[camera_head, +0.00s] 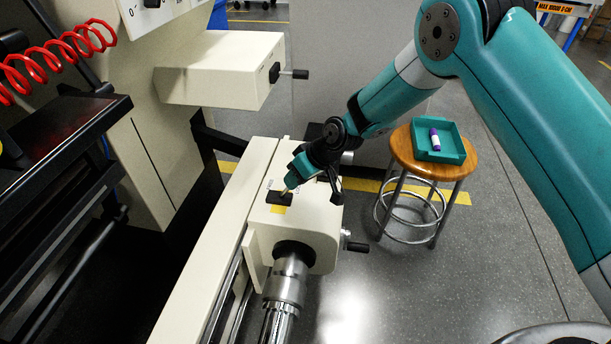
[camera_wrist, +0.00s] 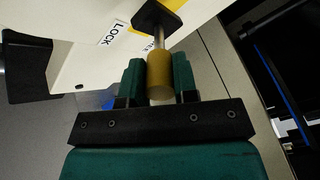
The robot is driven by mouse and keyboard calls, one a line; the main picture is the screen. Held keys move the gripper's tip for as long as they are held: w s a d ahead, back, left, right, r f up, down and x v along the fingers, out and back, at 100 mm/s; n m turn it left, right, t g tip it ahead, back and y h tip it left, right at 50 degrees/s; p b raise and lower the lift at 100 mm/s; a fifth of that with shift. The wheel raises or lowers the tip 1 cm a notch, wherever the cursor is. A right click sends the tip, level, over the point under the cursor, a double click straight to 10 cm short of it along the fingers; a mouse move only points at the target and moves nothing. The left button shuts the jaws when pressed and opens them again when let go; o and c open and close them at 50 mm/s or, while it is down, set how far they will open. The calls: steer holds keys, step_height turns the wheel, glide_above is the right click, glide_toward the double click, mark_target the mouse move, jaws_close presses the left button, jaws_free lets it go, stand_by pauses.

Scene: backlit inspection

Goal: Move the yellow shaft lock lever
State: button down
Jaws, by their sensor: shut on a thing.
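The yellow shaft lock lever (camera_wrist: 160,76) shows in the wrist view as a yellow cylindrical knob on a short metal rod. The rod runs into a black block (camera_wrist: 158,15) on the cream machine housing. My gripper (camera_wrist: 160,80) has its two green fingers on either side of the knob, shut on it. A white label reading LOCK (camera_wrist: 119,32) is left of the lever, and a partly hidden label is beside the rod. In the head view my gripper (camera_head: 291,186) is over the top of the cream housing (camera_head: 314,226), and the knob is mostly hidden by it.
A chuck and metal shaft (camera_head: 287,280) stick out of the housing's front. A black-handled crank (camera_head: 355,245) is at its right side. A wooden stool (camera_head: 402,150) with a teal tray (camera_head: 462,153) holding a purple-and-white cylinder (camera_head: 435,139) stands to the right. A red coiled hose (camera_head: 60,55) hangs at upper left.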

steer(key=shift+s+f, duration=0.15)
steer(key=shift+s, duration=0.05)
steer(key=c, duration=1)
jaws_free()
steer(key=shift+o, duration=0.6)
steer(key=shift+w, duration=0.1)
steer(key=p+v, duration=0.3)
steer(key=v, duration=1.4)
steer(key=shift+r, duration=0.25)
